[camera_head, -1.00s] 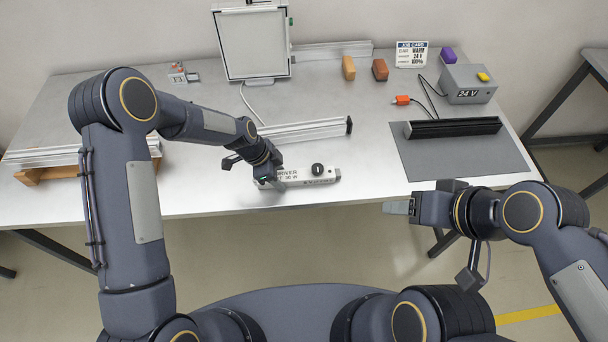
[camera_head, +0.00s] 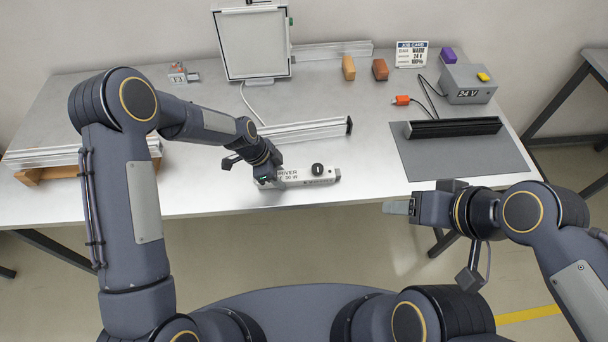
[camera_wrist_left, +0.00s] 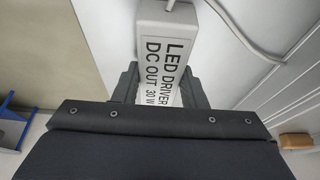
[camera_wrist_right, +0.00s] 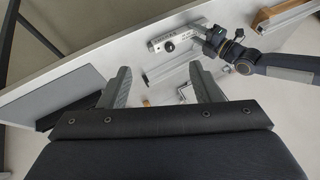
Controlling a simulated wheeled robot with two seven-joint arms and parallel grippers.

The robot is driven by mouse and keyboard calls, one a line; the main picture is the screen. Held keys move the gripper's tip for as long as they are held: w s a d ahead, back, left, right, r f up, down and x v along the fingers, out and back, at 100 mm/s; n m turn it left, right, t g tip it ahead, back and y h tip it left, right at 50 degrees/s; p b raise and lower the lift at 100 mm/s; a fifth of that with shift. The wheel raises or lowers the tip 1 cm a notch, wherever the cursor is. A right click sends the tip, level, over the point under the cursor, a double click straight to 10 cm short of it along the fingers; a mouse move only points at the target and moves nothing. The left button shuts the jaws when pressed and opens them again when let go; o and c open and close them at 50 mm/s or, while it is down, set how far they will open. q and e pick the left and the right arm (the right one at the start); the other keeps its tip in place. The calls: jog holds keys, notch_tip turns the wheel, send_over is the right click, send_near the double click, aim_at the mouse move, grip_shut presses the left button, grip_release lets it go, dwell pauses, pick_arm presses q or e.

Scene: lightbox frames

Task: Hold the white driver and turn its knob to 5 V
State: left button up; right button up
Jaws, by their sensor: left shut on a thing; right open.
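The white driver (camera_head: 300,176) lies near the front edge of the table, with a black knob (camera_head: 317,169) on its right part. Its lettering reads LED DRIVER, DC OUT, 30 W in the left wrist view (camera_wrist_left: 165,55). My left gripper (camera_head: 268,178) is shut on the driver's left end, with one finger on each side of it. The knob's setting is too small to read. My right gripper (camera_head: 392,208) is open and empty, in front of the table edge and to the right of the driver. In the right wrist view the knob (camera_wrist_right: 169,46) shows beyond its fingers (camera_wrist_right: 158,85).
A silver rail (camera_head: 300,130) lies behind the driver. A grey mat (camera_head: 460,160) with a black bar (camera_head: 455,127) lies to the right. A 24 V box (camera_head: 467,85), an orange connector (camera_head: 401,100) and a white panel (camera_head: 252,45) stand farther back. The table between driver and mat is clear.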

jog(key=shift+c, duration=0.7)
jog(key=n+g+h, duration=0.4)
jog(key=n+g, duration=0.2)
jog(key=n, duration=2.3)
send_over(318, 167)
notch_tip(318, 167, down, 12)
notch_tip(318, 167, down, 12)
jog(key=shift+r, duration=0.25)
